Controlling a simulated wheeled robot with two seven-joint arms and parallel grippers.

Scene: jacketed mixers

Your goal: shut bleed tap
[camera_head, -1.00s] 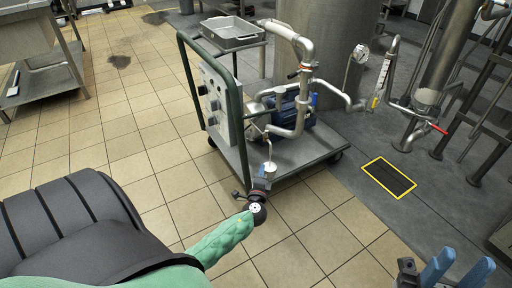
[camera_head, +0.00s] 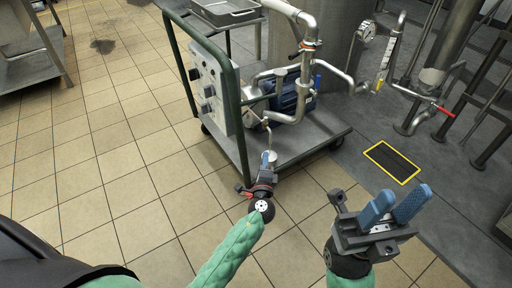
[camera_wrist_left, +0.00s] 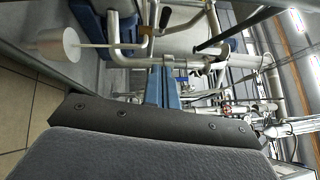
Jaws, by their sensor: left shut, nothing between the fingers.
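A wheeled pump cart (camera_head: 325,133) with bent steel pipes (camera_head: 308,75) stands ahead. A thin pipe (camera_head: 268,128) comes down at its near side above a small pale cup (camera_head: 272,154). A red-handled valve (camera_head: 444,111) is on pipework at the right, and a small blue lever (camera_head: 317,80) is on the cart's piping. My right gripper (camera_head: 395,206) is open and empty.
The cart's green frame (camera_head: 235,120) and control panel (camera_head: 210,85) rise left of the pipes. A steel tank (camera_head: 325,35) stands behind. The tiled floor (camera_head: 110,150) at left is clear.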

